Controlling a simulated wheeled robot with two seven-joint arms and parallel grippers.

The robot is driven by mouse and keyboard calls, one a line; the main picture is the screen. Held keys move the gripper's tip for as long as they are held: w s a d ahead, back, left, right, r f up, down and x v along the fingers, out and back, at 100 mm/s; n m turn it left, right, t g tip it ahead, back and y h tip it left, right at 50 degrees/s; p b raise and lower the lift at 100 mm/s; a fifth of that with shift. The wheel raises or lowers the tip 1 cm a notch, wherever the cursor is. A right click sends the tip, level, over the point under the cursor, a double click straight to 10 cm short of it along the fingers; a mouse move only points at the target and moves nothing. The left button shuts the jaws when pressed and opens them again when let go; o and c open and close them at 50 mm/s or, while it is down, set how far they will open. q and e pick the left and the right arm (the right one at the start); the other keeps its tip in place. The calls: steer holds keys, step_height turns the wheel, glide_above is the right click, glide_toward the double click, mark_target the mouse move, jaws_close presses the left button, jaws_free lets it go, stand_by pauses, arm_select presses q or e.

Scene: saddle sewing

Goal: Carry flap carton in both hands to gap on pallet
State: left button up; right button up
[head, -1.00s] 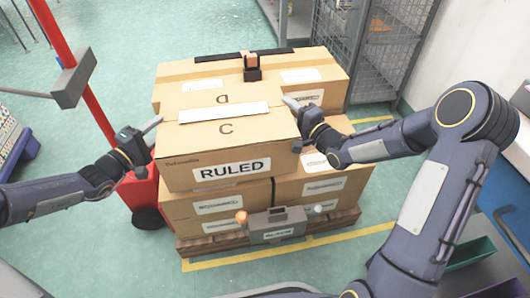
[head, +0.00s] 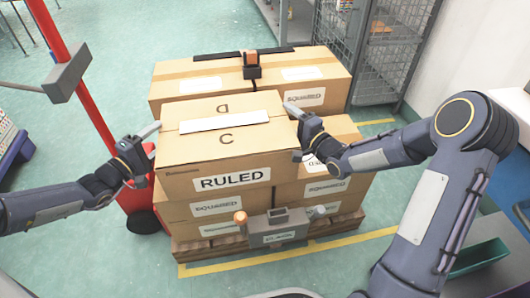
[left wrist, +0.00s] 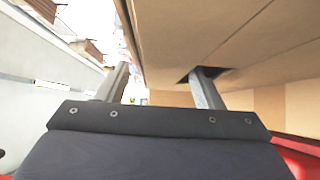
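The flap carton (head: 205,158), labelled RULED with C and D on its top flaps, sits level above the stacked boxes at the front left of the pallet (head: 210,246). I cannot tell whether it touches the boxes below. My left gripper (head: 151,154) is at its left side, fingers spread. In the left wrist view my left gripper (left wrist: 160,85) has one finger reaching into a dark slot in the carton (left wrist: 200,30); the other is outside. My right gripper (head: 293,132) is at the right side, fingers spread along it. Its contact is unclear. The gap is not clearly visible.
A strapped box (head: 325,75) with an orange buckle stands behind. A grey bracket (head: 278,225) with an orange knob is in front of the stack. A red post (head: 90,95) is at left, a wire cage (head: 385,55) at back right. Yellow floor lines surround the pallet.

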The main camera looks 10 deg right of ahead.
arm_select(q)
steer(key=v, duration=1.2)
arm_select(e)
steer(key=v, duration=0.7)
steer(key=shift+s+r, duration=0.2)
steer(key=shift+s, duration=0.05)
